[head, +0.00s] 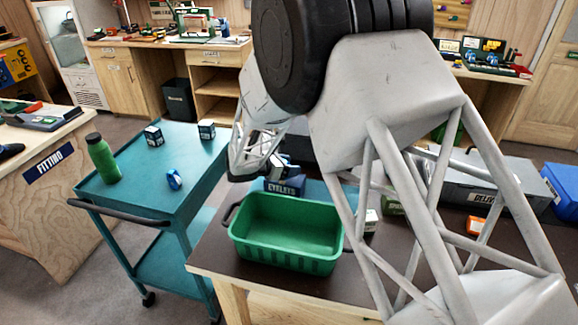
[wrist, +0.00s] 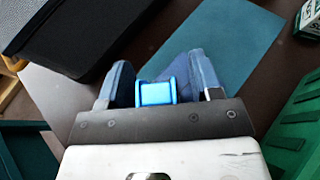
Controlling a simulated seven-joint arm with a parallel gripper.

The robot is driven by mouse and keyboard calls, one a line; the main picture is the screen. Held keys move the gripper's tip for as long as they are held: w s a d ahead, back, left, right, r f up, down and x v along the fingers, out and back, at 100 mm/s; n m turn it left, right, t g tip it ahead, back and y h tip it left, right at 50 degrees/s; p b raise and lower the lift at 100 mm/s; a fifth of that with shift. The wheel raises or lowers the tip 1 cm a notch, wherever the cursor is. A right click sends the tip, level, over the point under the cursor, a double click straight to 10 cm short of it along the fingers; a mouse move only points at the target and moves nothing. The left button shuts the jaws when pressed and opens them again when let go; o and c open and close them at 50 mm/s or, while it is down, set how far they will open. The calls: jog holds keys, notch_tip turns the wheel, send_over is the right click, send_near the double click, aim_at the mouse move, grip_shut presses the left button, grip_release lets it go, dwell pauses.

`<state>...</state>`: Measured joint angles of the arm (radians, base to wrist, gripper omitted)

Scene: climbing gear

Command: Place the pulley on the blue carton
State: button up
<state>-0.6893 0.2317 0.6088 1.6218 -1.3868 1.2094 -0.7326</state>
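The blue carton, marked EYELETS (head: 285,186), stands on the dark table behind the green crate in the head view. I cannot make it out for sure in the wrist view. In the wrist view my gripper (wrist: 157,90) has its two blue fingers on either side of a small bright blue piece, which I take for the pulley (wrist: 157,93). In the head view my own arm hides the fingertips and the pulley. The gripper's height above the table is unclear.
A green crate (head: 288,262) stands close in front of the carton. A teal mat (wrist: 225,50) and a black case (wrist: 75,30) lie beyond the fingers. A teal trolley (head: 135,193) at left holds a green bottle (head: 103,158), small boxes and a blue round item (head: 175,179).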

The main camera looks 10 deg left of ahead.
jog(key=shift+r, duration=0.1)
jog(key=shift+a+r, duration=0.1)
jog(key=v, duration=1.2)
jog(key=shift+d, duration=0.25)
dwell(0.8)
jog(key=s+d+r+m+g+y, duration=0.1)
jog(key=s+d+r+m+g, duration=0.25)
jog(key=d, duration=0.65)
jog(key=s+d+r+m+g, duration=0.1)
jog(key=s+d+r+m, duration=0.1)
jog(key=d+r+m, duration=0.6)
jog(key=s+d+r+m+g+y, duration=0.1)
jog(key=s+d+r+g, duration=0.15)
jog(key=d, duration=0.95)
jog(key=s+d+r+m+y, duration=0.1)
jog(key=s+d+m+y, duration=0.1)
jog(key=s+d+m, duration=0.3)
jog(key=s+d+r+m+y, duration=0.1)
jog(key=s+d+m+y, duration=0.2)
jog(key=s, duration=1)
jog(key=s+d+r+m+y, duration=0.1)
jog(key=s+d+m+y, duration=0.1)
jog(key=s+d+m, duration=0.4)
jog(key=s+d, duration=0.2)
jog(key=s, duration=0.1)
jog(key=shift+s+d+m+y, duration=0.15)
jog(key=shift+d+m+y, duration=0.15)
jog(key=shift+d+m, duration=0.1)
